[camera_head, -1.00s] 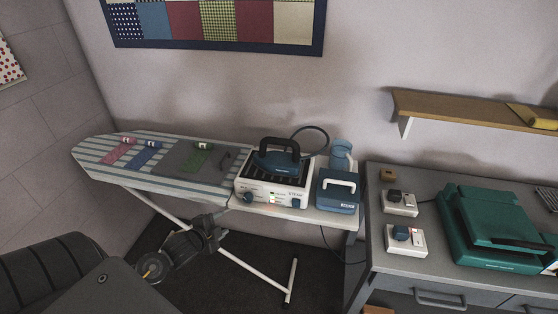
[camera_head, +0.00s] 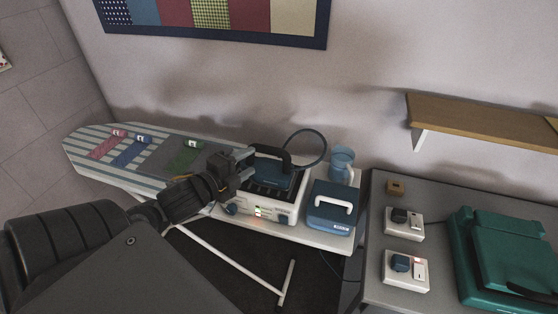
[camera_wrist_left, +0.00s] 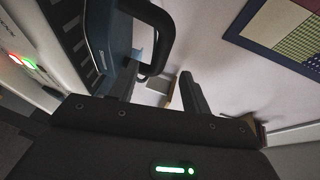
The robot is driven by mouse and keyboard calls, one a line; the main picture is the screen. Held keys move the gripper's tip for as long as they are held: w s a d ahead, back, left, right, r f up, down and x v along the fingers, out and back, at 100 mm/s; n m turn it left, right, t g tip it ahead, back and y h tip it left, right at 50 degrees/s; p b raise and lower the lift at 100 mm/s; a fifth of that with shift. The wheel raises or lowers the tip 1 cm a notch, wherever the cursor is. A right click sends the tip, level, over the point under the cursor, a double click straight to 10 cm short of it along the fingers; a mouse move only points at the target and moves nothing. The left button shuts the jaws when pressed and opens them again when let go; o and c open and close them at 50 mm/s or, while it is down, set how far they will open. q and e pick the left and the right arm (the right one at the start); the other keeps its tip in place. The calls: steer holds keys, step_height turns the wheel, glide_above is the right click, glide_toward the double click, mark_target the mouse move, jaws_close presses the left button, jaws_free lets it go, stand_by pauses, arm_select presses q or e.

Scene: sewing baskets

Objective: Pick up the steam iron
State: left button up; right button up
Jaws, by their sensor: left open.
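The steam iron (camera_head: 275,172), blue with a black handle, sits on its white steam station (camera_head: 262,210) at the right end of the ironing board. In the left wrist view the iron (camera_wrist_left: 103,45) is at the upper left, with its dark handle arching toward the middle. My left gripper (camera_head: 246,166) is open beside the iron's left side, near the handle, in the head view. In the left wrist view one finger shows beside the iron's body and the other stands apart from it. I cannot tell whether a finger touches the iron. My right gripper is not in view.
A blue box with a white handle (camera_head: 332,206) and a blue jug (camera_head: 342,162) stand just right of the station. Thread spools (camera_head: 144,139) lie on the striped ironing board (camera_head: 80,155). A grey desk (camera_head: 440,206) with sockets and a green case (camera_head: 505,255) is farther right.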

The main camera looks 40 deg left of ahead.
mark_target(264, 152)
arm_select(q)
steer(key=w+b, duration=0.2)
steer(key=w, duration=0.1)
steer(key=w+b, duration=0.1)
steer(key=w, duration=0.1)
steer(key=shift+f+b, duration=0.35)
steer(key=shift+f, duration=0.05)
steer(key=shift+w, duration=0.3)
steer(key=w+p, duration=0.1)
steer(key=w, duration=0.1)
steer(key=w+f, duration=0.1)
steer(key=w, duration=0.1)
steer(key=shift+w+p, duration=0.4)
jaws_close()
steer(key=shift+r, duration=0.15)
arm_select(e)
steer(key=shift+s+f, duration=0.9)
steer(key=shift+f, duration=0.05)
